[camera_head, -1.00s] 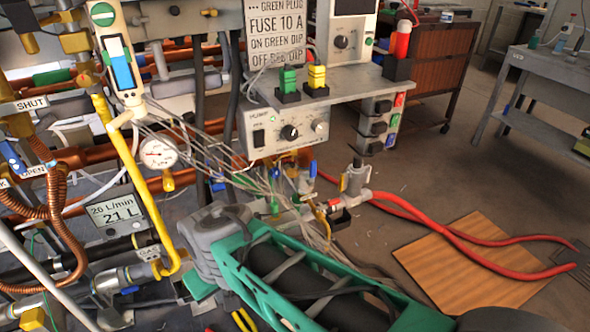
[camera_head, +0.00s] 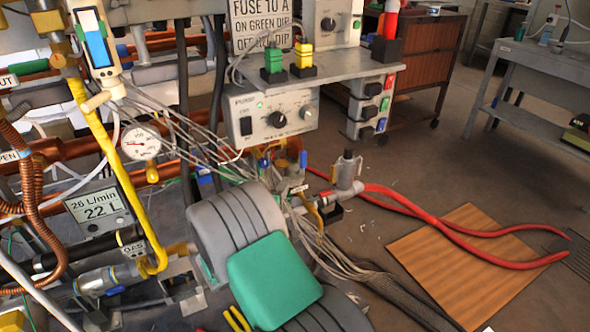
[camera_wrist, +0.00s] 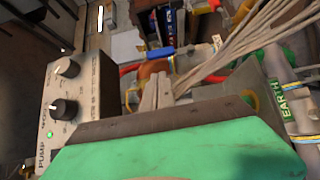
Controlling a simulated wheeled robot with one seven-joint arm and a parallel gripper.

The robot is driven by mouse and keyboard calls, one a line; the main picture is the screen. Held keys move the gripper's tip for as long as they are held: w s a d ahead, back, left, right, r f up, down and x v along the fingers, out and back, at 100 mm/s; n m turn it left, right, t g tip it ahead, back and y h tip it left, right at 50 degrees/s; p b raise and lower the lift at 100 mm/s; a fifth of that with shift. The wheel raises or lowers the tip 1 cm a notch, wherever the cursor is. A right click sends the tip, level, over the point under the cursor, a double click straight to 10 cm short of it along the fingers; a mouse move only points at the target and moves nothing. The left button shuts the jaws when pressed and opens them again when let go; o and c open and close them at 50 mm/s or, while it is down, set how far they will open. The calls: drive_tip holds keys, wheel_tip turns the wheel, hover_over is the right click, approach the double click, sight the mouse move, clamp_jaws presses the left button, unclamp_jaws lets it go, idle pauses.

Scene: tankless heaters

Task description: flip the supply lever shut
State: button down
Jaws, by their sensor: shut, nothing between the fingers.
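No lever is marked as supply, so I cannot tell which one is meant. At the left edge of the head view, an OPEN label (camera_head: 8,157) and a partly cut SHUT label (camera_head: 8,82) show, but the blue lever between them is out of frame. A blue-handled valve (camera_head: 115,289) sits low on the pipe near the GAS tag. My gripper shows in the wrist view as two pale fingers (camera_wrist: 157,92) close together, shut and empty, in front of cables and pipes. In the head view my arm hides the gripper.
The pump box (camera_head: 270,118) stands close to the left of my fingers in the wrist view. Loose grey cables (camera_wrist: 235,58) and an EARTH-tagged pipe (camera_wrist: 291,103) are on their right. A yellow gas pipe (camera_head: 118,180) and pressure gauge (camera_head: 141,142) crowd the left.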

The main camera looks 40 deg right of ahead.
sight(303, 160)
drive_tip(key=shift+d, duration=0.1)
drive_tip(key=b+x, duration=0.1)
drive_tip(key=x, duration=0.8)
drive_tip(key=shift+w+d+r, duration=0.1)
drive_tip(key=shift+w+d, duration=0.1)
drive_tip(key=shift+d, duration=0.2)
drive_tip(key=shift+r, duration=0.2)
